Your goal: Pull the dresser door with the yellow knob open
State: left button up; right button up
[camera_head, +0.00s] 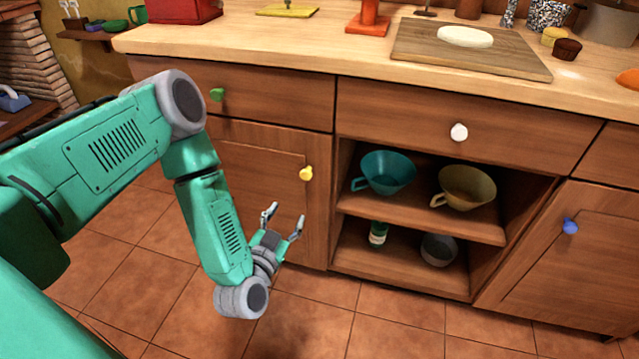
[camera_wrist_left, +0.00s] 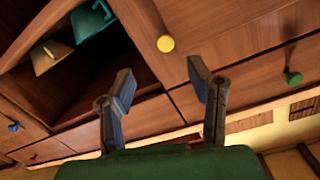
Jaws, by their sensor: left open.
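The yellow knob (camera_head: 306,173) sits near the upper right corner of a wooden dresser door (camera_head: 262,165). The door looks shut. My left gripper (camera_head: 283,215) is open and empty, below and a little left of the knob, in front of the door. In the left wrist view the yellow knob (camera_wrist_left: 165,44) shows beyond my open fingers (camera_wrist_left: 160,84), between them in width and apart from both. My right gripper is not in view.
Right of the door is an open shelf (camera_head: 420,218) with a teal cup (camera_head: 387,172) and an olive cup (camera_head: 467,187). A green knob (camera_head: 217,95), white knob (camera_head: 459,132) and blue knob (camera_head: 569,226) mark other fronts. The counter holds a cutting board (camera_head: 420,50). The tiled floor ahead is clear.

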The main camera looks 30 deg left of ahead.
aim_at(305, 177)
pick_arm(q)
jog(key=shift+t+y, duration=0.3)
jog(key=b+x, duration=0.1)
jog(key=x, duration=0.3)
jog(key=b+x, duration=0.1)
jog(key=x, duration=0.3)
jog(key=b+x, duration=0.2)
jog(key=x, duration=0.3)
jog(key=shift+a+r, duration=0.15)
jog(key=shift+r, duration=0.1)
jog(key=shift+w+d+r, duration=0.3)
jog(key=shift+w+d, duration=0.1)
jog(key=shift+w, duration=0.2)
jog(key=shift+a, duration=0.2)
jog(key=shift+a+f, duration=0.1)
jog(key=shift+a, duration=0.05)
jog(key=c, duration=0.4)
jog(key=shift+a+f, duration=0.1)
jog(key=shift+a, duration=0.05)
grip_shut()
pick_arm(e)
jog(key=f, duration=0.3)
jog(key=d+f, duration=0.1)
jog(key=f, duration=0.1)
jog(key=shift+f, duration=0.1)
